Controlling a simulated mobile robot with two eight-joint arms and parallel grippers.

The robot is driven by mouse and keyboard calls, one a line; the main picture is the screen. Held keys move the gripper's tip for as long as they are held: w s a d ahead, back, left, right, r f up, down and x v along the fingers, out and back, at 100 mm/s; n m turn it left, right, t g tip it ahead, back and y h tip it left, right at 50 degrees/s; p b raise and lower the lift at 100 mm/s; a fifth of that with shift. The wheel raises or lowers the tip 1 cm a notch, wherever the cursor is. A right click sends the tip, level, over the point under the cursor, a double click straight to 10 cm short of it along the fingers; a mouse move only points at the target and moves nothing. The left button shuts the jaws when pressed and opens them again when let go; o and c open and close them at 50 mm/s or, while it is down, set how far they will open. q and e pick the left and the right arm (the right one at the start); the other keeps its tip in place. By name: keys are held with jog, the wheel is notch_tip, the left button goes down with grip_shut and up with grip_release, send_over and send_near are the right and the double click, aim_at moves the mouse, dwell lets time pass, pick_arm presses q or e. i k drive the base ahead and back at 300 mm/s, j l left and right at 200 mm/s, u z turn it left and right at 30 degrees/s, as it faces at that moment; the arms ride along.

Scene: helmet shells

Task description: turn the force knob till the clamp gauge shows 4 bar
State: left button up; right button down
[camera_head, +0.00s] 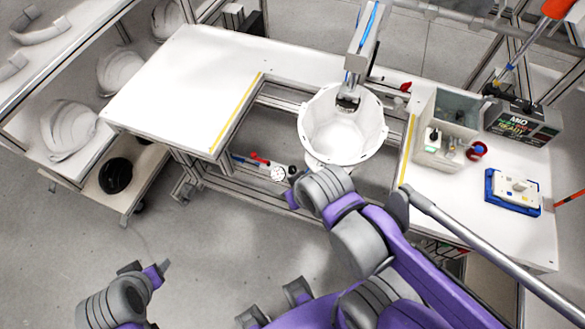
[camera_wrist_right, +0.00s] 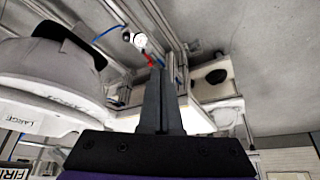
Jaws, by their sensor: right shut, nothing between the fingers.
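The clamp gauge (camera_head: 278,173) is a small white dial low in the bench frame, in front of the white shell. Its needle is too small to read. A small dark knob-like part (camera_head: 292,170) is beside it, likely the force knob. A red lever (camera_head: 259,157) is to the gauge's left. In the right wrist view the gauge (camera_wrist_right: 140,40) and red part (camera_wrist_right: 149,60) lie beyond my right gripper (camera_wrist_right: 158,72), which is shut and empty; no contact with the knob shows. My left gripper (camera_head: 152,269) is far off at lower left, its finger gap unclear.
The white helmet shell (camera_head: 342,145) sits under a post, close to my right wrist. A grey bin (camera_head: 431,150) and a blue-based device (camera_head: 513,190) stand on the right tabletop. The left tabletop (camera_head: 185,85) is clear. Shelves of shells (camera_head: 68,128) stand at left.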

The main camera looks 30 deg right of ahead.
aim_at(291, 169)
jog(key=i+j+z, duration=0.2)
jog(key=z, duration=0.15)
jog(key=i+j+z, duration=0.35)
